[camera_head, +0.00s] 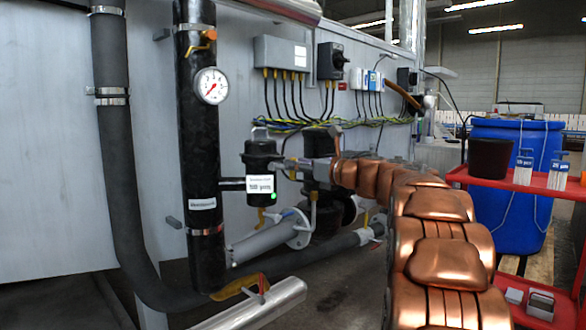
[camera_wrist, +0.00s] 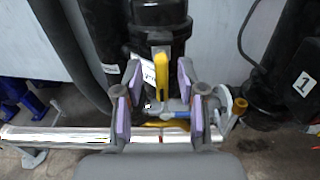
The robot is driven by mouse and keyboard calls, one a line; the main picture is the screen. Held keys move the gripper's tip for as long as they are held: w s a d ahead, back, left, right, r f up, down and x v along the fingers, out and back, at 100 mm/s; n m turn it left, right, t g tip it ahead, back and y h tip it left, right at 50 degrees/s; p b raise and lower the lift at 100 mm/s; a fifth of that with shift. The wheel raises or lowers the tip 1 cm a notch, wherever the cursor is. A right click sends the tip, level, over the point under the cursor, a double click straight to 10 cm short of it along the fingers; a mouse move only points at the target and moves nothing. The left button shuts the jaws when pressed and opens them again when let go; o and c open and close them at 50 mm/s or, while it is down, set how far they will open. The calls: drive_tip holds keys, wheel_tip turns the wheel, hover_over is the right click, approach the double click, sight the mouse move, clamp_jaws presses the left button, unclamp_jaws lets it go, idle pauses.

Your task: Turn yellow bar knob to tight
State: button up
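A yellow bar knob (camera_wrist: 161,72) stands upright in the middle of the wrist view, in front of a black cylinder (camera_wrist: 160,20). My gripper (camera_wrist: 158,67) is open, with one purple-padded finger on each side of the bar. Gaps show between the bar and both pads; its depth relative to the fingertips is unclear. In the head view my gripper (camera_head: 284,163) is at the black filter housing (camera_head: 262,165) with the white label. I cannot make out its fingers or the bar clearly there.
A black vertical pipe (camera_head: 205,140) with a gauge (camera_head: 211,86) stands left of the housing. Flanged grey pipe (camera_head: 262,241) runs below. A blue valve handle (camera_wrist: 176,114) is low between the fingers. A red cart (camera_head: 510,190) and blue barrel (camera_head: 515,215) stand right.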

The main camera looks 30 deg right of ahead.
drive_tip(key=shift+f+x, duration=0.2)
drive_tip(key=shift+x, duration=0.7)
drive_tip(key=shift+w+r, duration=0.15)
drive_tip(key=shift+w, duration=0.2)
clamp_jaws()
